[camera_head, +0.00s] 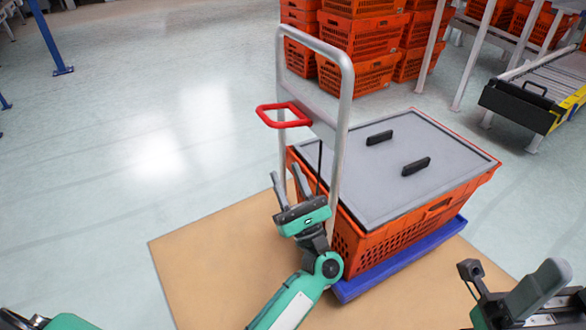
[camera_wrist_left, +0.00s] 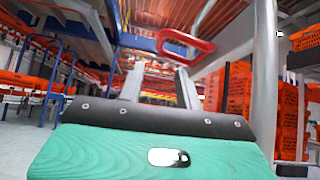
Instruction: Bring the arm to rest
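My left gripper (camera_head: 286,173) is raised beside the cart's upright handle frame, on its left side. Its two grey fingers stand apart with nothing between them, and they also show spread and empty in the left wrist view (camera_wrist_left: 160,84). The fingertips point up, below the red handle loop (camera_head: 284,115). That loop also shows above the fingers in the left wrist view (camera_wrist_left: 185,44). My right gripper (camera_head: 530,290) is at the lower right edge, partly cut off, and its finger gap is not clear.
An orange tote (camera_head: 385,244) with a grey lid (camera_head: 400,190) sits on a blue base (camera_head: 400,260) behind the grey handle frame (camera_head: 345,110). Stacked orange totes (camera_head: 357,75) and a conveyor (camera_head: 540,90) stand at the back.

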